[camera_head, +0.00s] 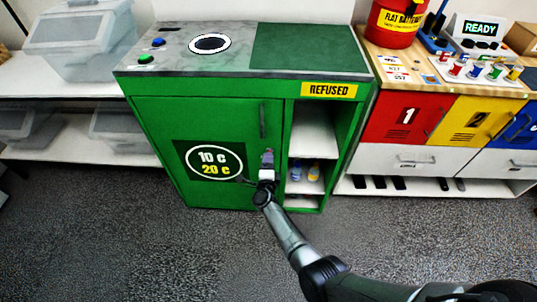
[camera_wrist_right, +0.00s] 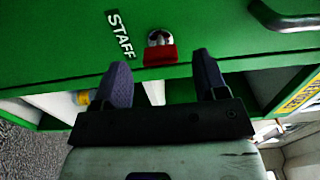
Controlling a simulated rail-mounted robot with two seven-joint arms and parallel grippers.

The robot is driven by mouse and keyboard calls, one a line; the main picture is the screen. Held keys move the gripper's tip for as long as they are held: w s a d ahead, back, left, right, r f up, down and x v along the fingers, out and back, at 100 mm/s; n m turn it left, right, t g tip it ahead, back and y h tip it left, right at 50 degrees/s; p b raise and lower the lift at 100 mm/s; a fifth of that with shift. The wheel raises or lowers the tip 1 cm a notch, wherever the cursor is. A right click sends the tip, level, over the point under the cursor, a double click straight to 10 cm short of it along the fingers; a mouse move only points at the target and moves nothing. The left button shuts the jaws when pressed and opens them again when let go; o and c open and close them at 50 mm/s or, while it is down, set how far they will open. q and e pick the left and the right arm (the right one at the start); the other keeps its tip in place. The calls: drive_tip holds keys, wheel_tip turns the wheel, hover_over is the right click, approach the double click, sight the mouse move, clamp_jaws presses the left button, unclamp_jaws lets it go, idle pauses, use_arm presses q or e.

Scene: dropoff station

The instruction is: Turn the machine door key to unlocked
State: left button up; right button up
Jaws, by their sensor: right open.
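The machine is a green cabinet (camera_head: 150,115) with a closed door (camera_head: 215,115) and a dark vertical handle (camera_head: 264,121). In the right wrist view, a red key (camera_wrist_right: 160,54) sits in a round silver lock (camera_wrist_right: 158,37) beside a STAFF label (camera_wrist_right: 121,34). My right gripper (camera_head: 267,160) is in front of the door's lower right edge. In the wrist view, its open fingers (camera_wrist_right: 161,72) are either side of the key's line, with the key just beyond the tips and not held. In the head view the gripper hides the key. My left gripper is not in view.
To the right of the door, an open shelf compartment (camera_head: 313,140) marked REFUSED (camera_head: 329,90) holds small bottles. Red (camera_head: 407,117) and yellow (camera_head: 476,122) lockers stand further right. Clear plastic bins (camera_head: 82,40) are on the left shelves. The grey floor in front is clear.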

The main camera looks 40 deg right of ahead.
drive_tip(key=p+v, duration=0.2)
drive_tip(key=v, duration=0.8)
drive_tip(key=shift+p, duration=0.4)
